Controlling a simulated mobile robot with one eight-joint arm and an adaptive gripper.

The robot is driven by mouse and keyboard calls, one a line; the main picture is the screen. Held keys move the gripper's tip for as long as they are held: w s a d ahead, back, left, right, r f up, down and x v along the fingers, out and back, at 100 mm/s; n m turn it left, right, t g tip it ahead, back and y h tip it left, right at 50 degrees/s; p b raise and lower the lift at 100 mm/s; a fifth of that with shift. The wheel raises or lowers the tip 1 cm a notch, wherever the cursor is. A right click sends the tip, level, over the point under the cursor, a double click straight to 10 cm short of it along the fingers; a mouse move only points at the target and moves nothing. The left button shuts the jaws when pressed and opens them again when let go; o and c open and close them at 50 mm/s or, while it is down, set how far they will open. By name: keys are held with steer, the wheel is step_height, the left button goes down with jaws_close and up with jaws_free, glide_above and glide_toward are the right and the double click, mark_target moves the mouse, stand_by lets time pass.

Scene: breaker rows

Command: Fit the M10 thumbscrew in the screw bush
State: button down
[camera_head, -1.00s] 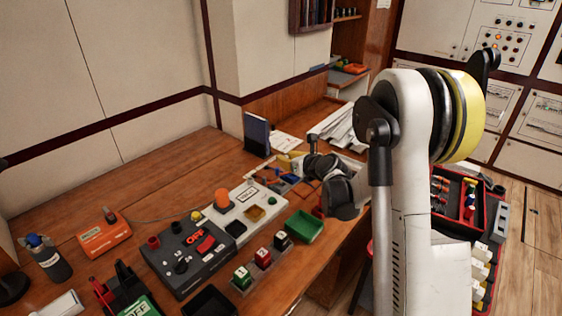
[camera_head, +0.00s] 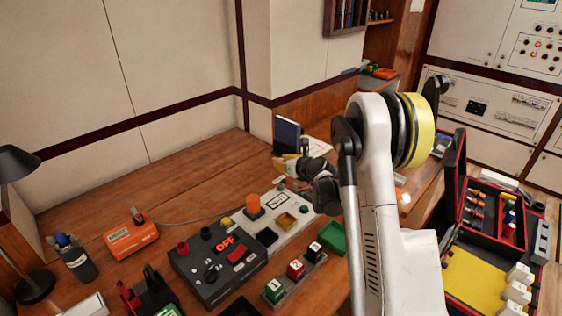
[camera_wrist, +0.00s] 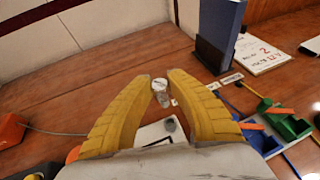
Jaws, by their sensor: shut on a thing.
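My gripper (camera_wrist: 160,80) has yellow fingers. It is shut on a small silver thumbscrew (camera_wrist: 160,86) with a pale round head, held between the fingertips. In the head view my gripper (camera_head: 283,165) is over the back end of the white board (camera_head: 290,235); the thumbscrew cannot be made out there. In the wrist view a small grey round part (camera_wrist: 170,125), which looks like the screw bush, sits on the white board close below the thumbscrew. The two look apart, but the height between them is hard to tell. In the head view my gripper hides this spot.
A blue upright binder (camera_wrist: 219,35) stands behind. Blue and green clamps (camera_wrist: 285,122) lie to the right. The white board carries an orange knob (camera_head: 253,204). A dark switch box (camera_head: 218,268), a green tray (camera_head: 332,238) and numbered blocks (camera_head: 295,269) stand in front.

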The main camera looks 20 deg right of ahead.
steer(key=shift+f, duration=0.1)
step_height(320, 180, down, 6)
steer(key=b, duration=0.4)
steer(key=shift+b, duration=0.4)
steer(key=shift+f, duration=1.45)
stand_by(0.9)
steer(key=c, duration=1.3)
jaws_free()
steer(key=v, duration=1.2)
